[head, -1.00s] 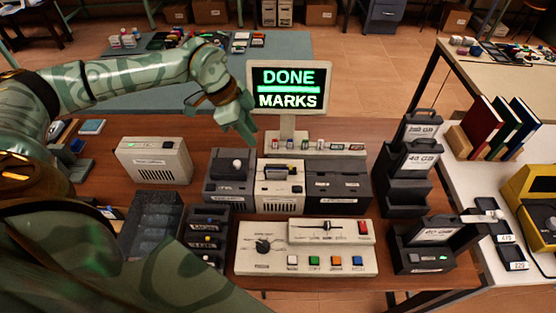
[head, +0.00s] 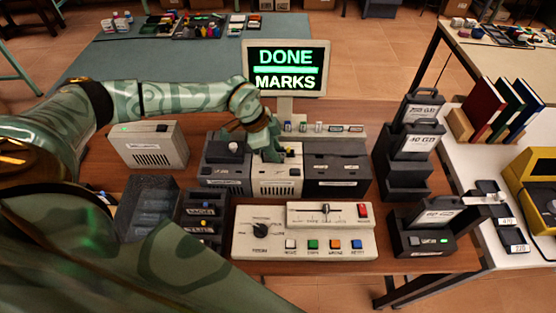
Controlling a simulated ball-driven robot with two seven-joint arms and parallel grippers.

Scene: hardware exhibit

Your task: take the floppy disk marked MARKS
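The screen (head: 286,68) at the back of the table reads DONE above a green bar and MARKS below it. In front of it stands a cream drive (head: 277,184) between two dark drives. My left gripper (head: 267,153) points down at the top of the cream drive, and its fingers cover much of the slot area. I cannot tell whether they are open, shut or touching a disk there. No disk with a readable MARKS label shows.
A control panel (head: 305,247) with a dial, slider and coloured buttons lies in front. A dark drive (head: 225,173) stands left of the cream one, another (head: 337,176) right. A black rack (head: 403,178) and dock (head: 428,241) stand right. A cream box (head: 149,148) is at left.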

